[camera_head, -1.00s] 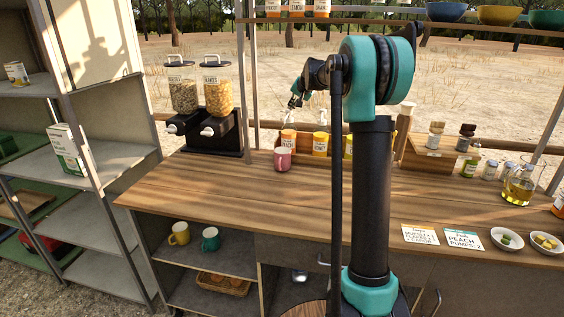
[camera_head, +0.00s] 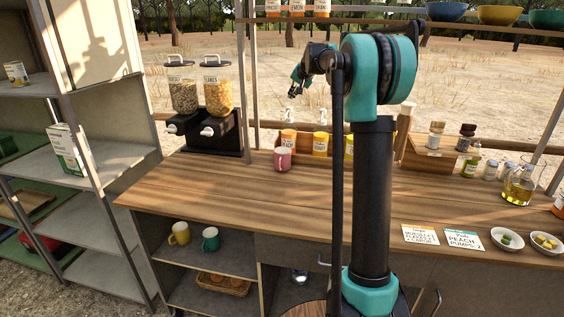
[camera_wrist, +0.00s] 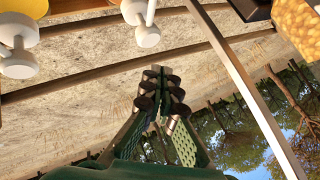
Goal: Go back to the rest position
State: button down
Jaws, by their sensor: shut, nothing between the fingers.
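My gripper (camera_head: 294,91) is raised in the air above the back of the wooden counter (camera_head: 240,203), near the left-hand shelf post in the head view. Its fingers (camera_wrist: 161,95) are together in the wrist view, with nothing between them. The gripper touches nothing that I can see.
Two cereal dispensers (camera_head: 218,97) stand left of the gripper. An upper shelf (camera_head: 360,22) with bowls runs above. Bottles, a glass jug (camera_head: 519,186) and small dishes are at the right. The front middle of the counter is clear.

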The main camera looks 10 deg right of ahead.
jog(key=shift+r, duration=0.95)
dwell(1.2)
